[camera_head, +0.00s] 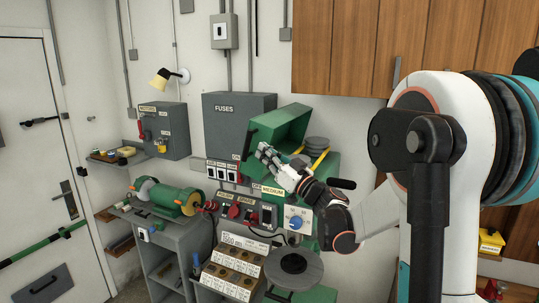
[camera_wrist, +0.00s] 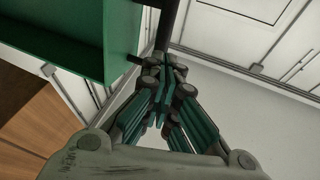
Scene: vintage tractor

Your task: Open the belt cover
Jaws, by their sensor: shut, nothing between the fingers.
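The belt cover (camera_head: 281,127) is a green box-shaped lid on the drill press. It stands raised and tilted in the head view, with its hollow inside showing. A dark bar (camera_wrist: 168,22) shows past the fingertips. I cannot tell whether the fingers touch the cover or bar.
A grey fuse box (camera_head: 225,108) is on the wall behind. A green bench grinder (camera_head: 168,198) stands at left. Wooden wall cabinets (camera_head: 345,45) hang at upper right. A white door (camera_head: 35,160) is at far left.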

